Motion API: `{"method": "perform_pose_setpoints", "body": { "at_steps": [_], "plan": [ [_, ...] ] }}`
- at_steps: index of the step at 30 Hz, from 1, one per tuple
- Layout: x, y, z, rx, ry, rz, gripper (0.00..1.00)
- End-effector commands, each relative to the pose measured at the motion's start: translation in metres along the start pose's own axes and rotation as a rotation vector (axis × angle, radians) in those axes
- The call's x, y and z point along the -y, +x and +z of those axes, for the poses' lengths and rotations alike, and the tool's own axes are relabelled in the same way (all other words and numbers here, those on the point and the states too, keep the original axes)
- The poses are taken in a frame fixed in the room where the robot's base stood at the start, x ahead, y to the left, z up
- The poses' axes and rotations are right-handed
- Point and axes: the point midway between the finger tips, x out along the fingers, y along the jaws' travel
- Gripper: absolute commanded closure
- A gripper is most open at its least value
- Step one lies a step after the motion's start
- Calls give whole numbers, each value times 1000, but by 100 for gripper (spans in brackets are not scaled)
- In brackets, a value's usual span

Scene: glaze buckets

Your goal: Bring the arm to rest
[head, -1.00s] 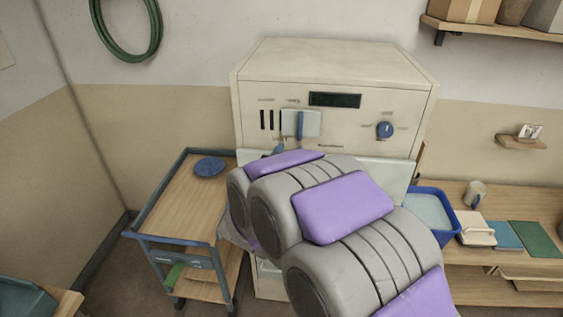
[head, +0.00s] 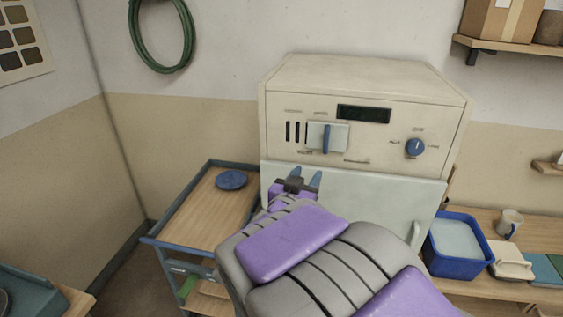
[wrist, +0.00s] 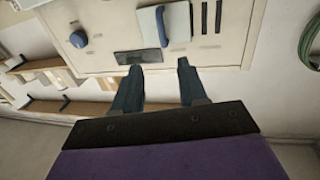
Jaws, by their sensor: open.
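My gripper (head: 302,180) is in front of the cream kiln-like cabinet (head: 300,85), below its control panel. Its two blue fingers stand apart with nothing between them, and in the wrist view my gripper (wrist: 155,85) is also open and empty. My grey and purple arm fills the lower middle of the head view and hides part of the cabinet's pale door (head: 375,190). The panel has a blue lever (head: 326,139) on a pale plate, a blue knob (head: 414,147) and a dark display (head: 363,114). Whether my fingers touch the cabinet I cannot tell.
A wooden-topped cart (head: 195,212) with a blue disc (head: 231,180) stands left of the cabinet. At right, a bench holds a blue tub (head: 458,264), a mug (head: 509,223) and flat slabs (head: 512,262). A green hose (head: 188,55) hangs on the wall.

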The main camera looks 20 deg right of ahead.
Motion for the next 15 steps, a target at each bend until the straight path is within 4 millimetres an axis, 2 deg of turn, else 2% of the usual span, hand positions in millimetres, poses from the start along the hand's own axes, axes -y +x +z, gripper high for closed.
{"method": "perform_pose_setpoints", "body": {
  "at_steps": [5, 8, 11, 15],
  "plan": [
    [2, 0, 1, 9, 4, -11, 58],
    [14, -3, 6, 51, 21, -67, 58],
    [36, -12, 18, 143, 48, -178, 58],
    [73, -42, 40, 319, 65, -374, 58]
  ]
}}
